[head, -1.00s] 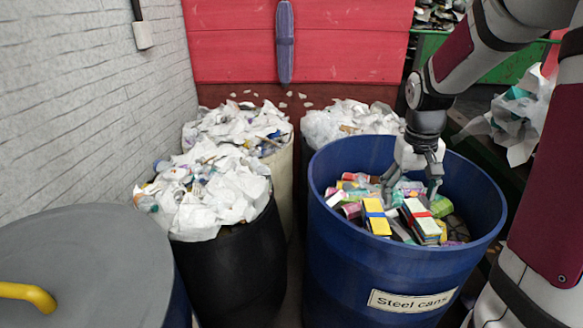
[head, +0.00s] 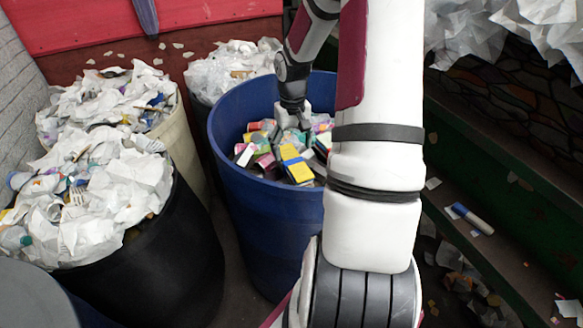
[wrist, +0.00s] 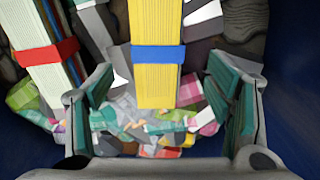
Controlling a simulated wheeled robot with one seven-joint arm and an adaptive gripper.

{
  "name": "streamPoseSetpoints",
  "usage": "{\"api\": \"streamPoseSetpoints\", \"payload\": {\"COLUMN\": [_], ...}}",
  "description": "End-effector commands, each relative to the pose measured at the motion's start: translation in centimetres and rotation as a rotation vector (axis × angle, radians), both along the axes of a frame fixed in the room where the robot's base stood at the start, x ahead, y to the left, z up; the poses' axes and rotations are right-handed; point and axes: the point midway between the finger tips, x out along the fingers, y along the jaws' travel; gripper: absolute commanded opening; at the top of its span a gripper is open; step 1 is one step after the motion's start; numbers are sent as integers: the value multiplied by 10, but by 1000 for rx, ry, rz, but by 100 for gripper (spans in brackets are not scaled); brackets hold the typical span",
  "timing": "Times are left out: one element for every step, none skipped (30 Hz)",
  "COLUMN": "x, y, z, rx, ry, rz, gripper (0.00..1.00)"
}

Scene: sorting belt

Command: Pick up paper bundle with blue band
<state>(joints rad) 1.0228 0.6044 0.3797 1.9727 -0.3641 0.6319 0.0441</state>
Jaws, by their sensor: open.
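The paper bundle with a blue band is a yellow block (head: 298,170) on top of the litter in the blue bin. In the wrist view the yellow bundle (wrist: 155,92) stands upright in the picture, at the upper middle, with its blue band across it. My gripper (wrist: 160,84) is open and empty, with a green-padded finger to each side of the bundle's lower end. I see gaps on both sides; how far below the fingertips the bundle lies I cannot tell. In the head view my gripper (head: 293,125) is over the bin, its fingers partly lost among the litter.
A white bundle with a red band (wrist: 42,55) lies left of the yellow one in the wrist view. The blue bin's wall (head: 240,205) surrounds the litter. A black bin (head: 165,260) and a cream bin (head: 190,145), both heaped with paper, stand to the left.

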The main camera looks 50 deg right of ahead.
Motion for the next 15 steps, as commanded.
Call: {"api": "streamPoseSetpoints", "payload": {"x": [0,0,0,0,0,0,0,-1,-1,-2,-2,-3,-3,-3,-3], "y": [0,0,0,0,0,0,0,0,0,0,0,0,0,0,0], "z": [-7,-9,-11,-13,-14,-16,-18,-21,-26,-31,-36,-42,-46,-50,-55], "rx": [0,0,0,0,0,0,1,1,0,2,3,2,3,2,1], "ry": [0,0,0,0,0,0,0,0,0,1,2,1,1,1,0], "rz": [2,2,2,1,1,0,0,0,2,1,1,1,1,2,1], "gripper": [73,73,73,73,73,73,73,73,73,73,73,73,73,73,73]}}
